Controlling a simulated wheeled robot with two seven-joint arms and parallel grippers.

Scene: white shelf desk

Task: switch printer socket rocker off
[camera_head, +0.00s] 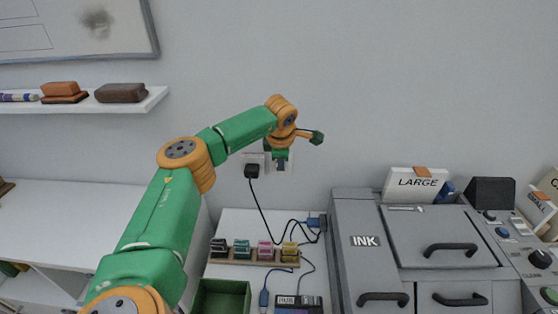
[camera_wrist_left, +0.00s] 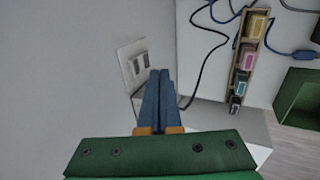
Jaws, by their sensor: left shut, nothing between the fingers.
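The white wall socket plate (camera_head: 243,158) is partly covered by my left gripper (camera_head: 281,164) in the head view. A black plug (camera_head: 251,171) sits in it with a cable hanging down. In the left wrist view the socket plate (camera_wrist_left: 130,52) shows obliquely at the left, with small grey rocker-like parts (camera_wrist_left: 135,66); their on or off position is too small to tell. My left gripper's blue fingers (camera_wrist_left: 160,73) are shut and empty, with the tips close to the plate's edge. I cannot tell whether they touch it. My right gripper is not in view.
The grey printer (camera_head: 353,210) labelled INK stands at the right. Below the socket are a rack of coloured cartridges (camera_head: 254,257), a green bin (camera_head: 222,296) and loose cables (camera_head: 262,215). A wall shelf (camera_head: 150,100) is at upper left. The wall around the socket is clear.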

